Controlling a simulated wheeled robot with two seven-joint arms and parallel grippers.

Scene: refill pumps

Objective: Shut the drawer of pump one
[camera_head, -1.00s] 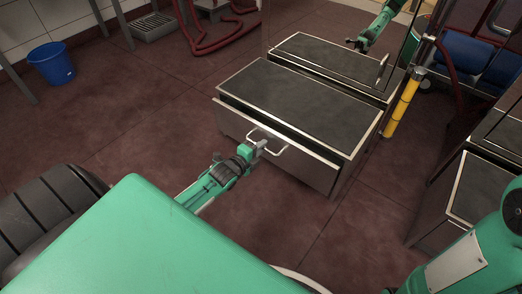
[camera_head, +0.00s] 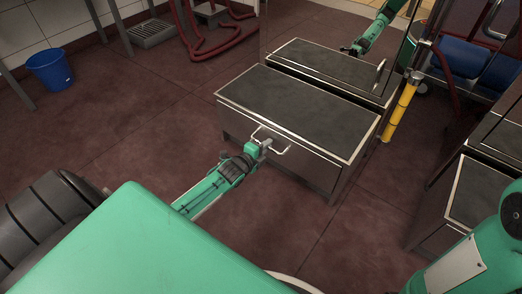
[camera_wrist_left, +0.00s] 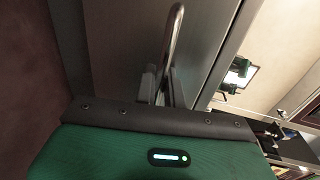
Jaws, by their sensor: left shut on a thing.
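The pump's low steel cabinet has a dark top (camera_head: 300,105) with a bright metal rim. In the left wrist view the curved handle (camera_wrist_left: 175,40) rises from between the fingers (camera_wrist_left: 165,84), beside the grey drawer front (camera_wrist_left: 110,45). My right arm shows at the lower right; its gripper is out of view.
A yellow post (camera_head: 402,104) stands right of the cabinet. Another dark-topped steel cabinet (camera_head: 484,192) is at the right. A blue bucket (camera_head: 50,68) is at the far left. A green arm shape shows behind, perhaps a reflection. The floor left of the drawer is clear.

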